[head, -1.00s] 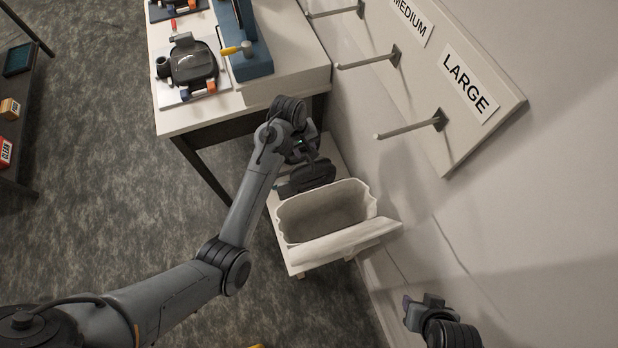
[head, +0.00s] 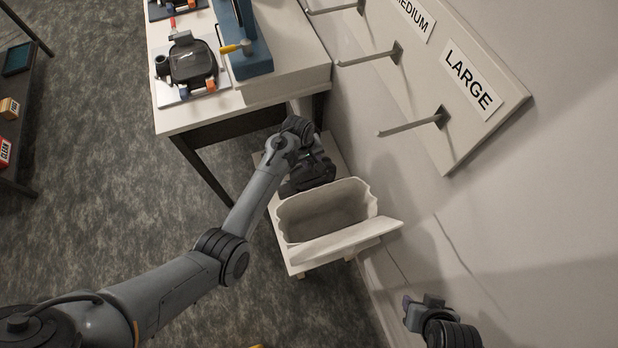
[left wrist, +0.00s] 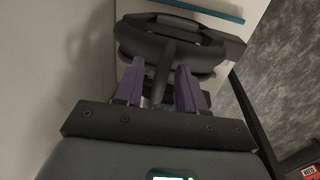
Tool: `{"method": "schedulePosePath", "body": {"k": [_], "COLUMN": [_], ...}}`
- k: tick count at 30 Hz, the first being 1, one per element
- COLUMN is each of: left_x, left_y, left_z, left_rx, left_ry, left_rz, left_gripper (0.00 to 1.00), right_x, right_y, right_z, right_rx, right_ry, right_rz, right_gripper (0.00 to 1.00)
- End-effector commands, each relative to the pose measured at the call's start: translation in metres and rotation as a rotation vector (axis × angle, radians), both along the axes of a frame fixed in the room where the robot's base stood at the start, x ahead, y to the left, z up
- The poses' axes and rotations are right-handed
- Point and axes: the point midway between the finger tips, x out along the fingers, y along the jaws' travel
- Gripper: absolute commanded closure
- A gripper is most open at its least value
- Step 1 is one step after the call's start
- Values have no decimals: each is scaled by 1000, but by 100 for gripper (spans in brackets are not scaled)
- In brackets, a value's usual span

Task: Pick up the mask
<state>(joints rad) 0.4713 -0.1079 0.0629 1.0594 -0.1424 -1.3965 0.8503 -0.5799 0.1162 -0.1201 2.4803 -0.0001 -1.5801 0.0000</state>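The dark grey mask (head: 302,187) lies on the small white table behind the bin, partly hidden by my left gripper (head: 316,172). In the left wrist view the mask (left wrist: 165,28) shows as a rounded dark frame with a central stem. The purple fingers of my left gripper (left wrist: 160,84) stand apart on either side of the stem, with gaps visible, so it looks open. Whether a finger touches the stem is unclear. My right gripper (head: 425,305) is at the lower right of the head view, away from the mask; its opening is unclear.
An open pale bin (head: 325,212) stands just in front of the mask. The bench (head: 290,85) holds a dark device (head: 190,62) on a white board and a blue press (head: 248,60). A wall board with pegs (head: 410,120) is at the right.

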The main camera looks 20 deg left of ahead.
Motion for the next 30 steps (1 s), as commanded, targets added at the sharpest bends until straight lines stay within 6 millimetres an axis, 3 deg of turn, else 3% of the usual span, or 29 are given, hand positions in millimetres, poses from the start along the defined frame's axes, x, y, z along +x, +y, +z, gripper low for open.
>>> {"method": "schedulePosePath", "body": {"k": [8, 15, 30], "left_x": [0, 0, 1], "left_y": [0, 0, 0], "left_z": [-2, -2, 2], "left_rx": [0, 0, 0], "left_ry": [0, 0, -3], "left_rz": [0, -1, -1], "left_gripper": [62, 99, 100], "right_x": [0, 0, 0], "right_y": [0, 0, -2], "right_z": [0, 0, 0], "right_rx": [1, 0, -8], "right_ry": [-1, 0, 0], "right_rz": [-1, 0, 6], "right_gripper": [57, 57, 57]}}
